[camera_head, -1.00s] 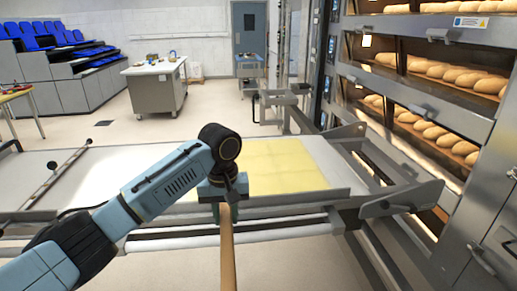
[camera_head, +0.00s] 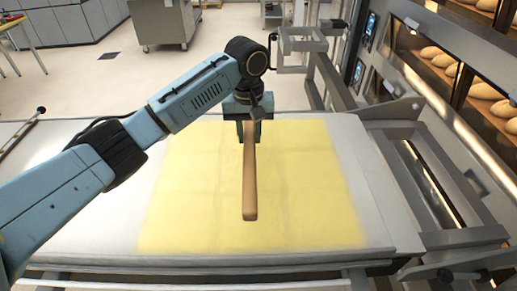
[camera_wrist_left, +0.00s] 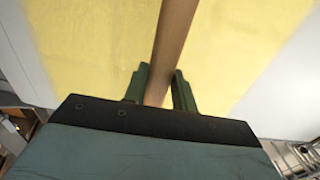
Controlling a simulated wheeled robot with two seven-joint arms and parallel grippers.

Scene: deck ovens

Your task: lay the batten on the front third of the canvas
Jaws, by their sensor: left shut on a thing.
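The batten (camera_head: 250,180) is a long brown wooden bar. My left gripper (camera_head: 248,132) is shut on it near its far end, and the batten points from the gripper toward the front of the picture. The batten (camera_wrist_left: 173,40) also shows between the fingers of my left gripper (camera_wrist_left: 160,85) in the left wrist view. The canvas is a pale sheet with a yellow area (camera_head: 310,190) in its middle, lying under the batten. I cannot tell whether the batten touches it. My right gripper is not in view.
A grey metal frame (camera_head: 430,180) stands along the right side of the canvas, beside the deck ovens with loaves (camera_head: 440,62). A thin rod with dark ends (camera_head: 20,132) lies at the left. Open floor (camera_head: 130,70) lies behind.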

